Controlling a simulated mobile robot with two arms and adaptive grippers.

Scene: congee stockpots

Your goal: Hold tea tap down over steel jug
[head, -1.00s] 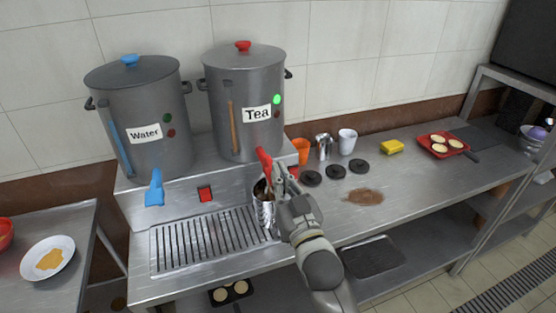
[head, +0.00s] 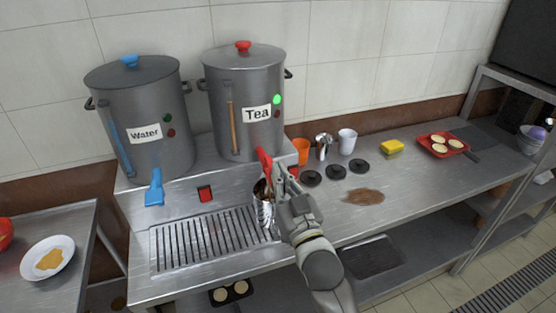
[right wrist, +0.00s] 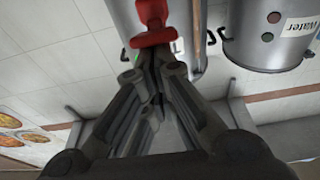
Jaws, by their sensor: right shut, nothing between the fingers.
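The steel Tea pot (head: 243,95) has a red tap (head: 264,160) low on its front. A steel jug (head: 264,211) stands below the tap at the right end of the drip grate, partly hidden by my right arm. Something brown shows at its mouth. My right gripper (head: 278,170) is shut and empty, with its fingertips against or very close to the red tap. In the right wrist view the tap (right wrist: 153,22) shows just beyond the shut fingertips. My left gripper is not in view.
A Water pot (head: 143,110) with a blue tap (head: 155,188) stands to the left. The slotted drip grate (head: 200,243) is bare left of the jug. Cups, black discs and a brown spill (head: 363,196) are to the right.

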